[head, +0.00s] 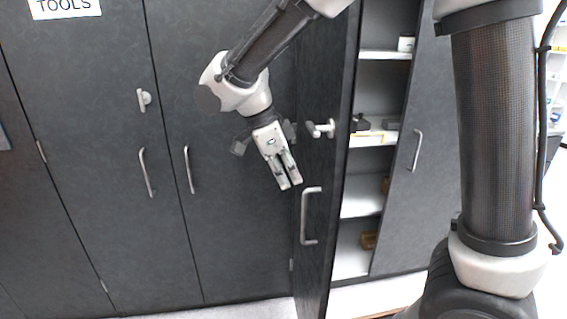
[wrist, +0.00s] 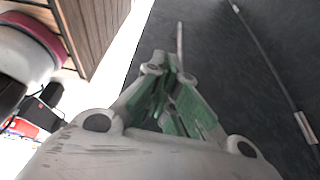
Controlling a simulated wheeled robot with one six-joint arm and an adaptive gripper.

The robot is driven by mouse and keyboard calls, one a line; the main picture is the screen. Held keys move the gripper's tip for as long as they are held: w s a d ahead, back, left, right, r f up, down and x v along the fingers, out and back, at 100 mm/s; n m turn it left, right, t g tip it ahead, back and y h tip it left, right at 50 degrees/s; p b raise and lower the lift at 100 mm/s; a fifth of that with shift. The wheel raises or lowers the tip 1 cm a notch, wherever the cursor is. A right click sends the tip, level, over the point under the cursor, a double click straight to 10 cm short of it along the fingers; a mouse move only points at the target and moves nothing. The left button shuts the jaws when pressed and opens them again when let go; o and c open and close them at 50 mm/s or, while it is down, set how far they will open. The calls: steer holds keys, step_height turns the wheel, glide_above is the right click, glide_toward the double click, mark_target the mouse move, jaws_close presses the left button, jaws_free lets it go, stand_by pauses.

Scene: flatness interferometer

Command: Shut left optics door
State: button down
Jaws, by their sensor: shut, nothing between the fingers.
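The left optics door (head: 322,110) is a dark grey cabinet door, swung open toward me and seen nearly edge-on in the head view. It carries a silver bar handle (head: 304,216) and a light latch knob (head: 320,129) above it. Behind it the white-shelved cabinet interior (head: 362,204) shows. My gripper (head: 291,187) is shut and empty, pointing down just left of the open door, near its handle. In the wrist view my gripper's fingers (wrist: 172,98) are close together, with a dark grey panel beyond. I cannot tell whether the gripper touches the door.
Closed dark doors (head: 95,130) with handles and a "TOOLS" sign (head: 64,7) stand at the left. Small items sit on the shelves. Pale floor (head: 245,310) shows at the bottom.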

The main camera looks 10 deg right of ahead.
steer(key=d+f, duration=0.3)
steer(key=d, duration=0.2)
steer(key=shift+d+f, duration=0.25)
steer(key=shift+f, duration=0.15)
steer(key=shift+s, duration=0.1)
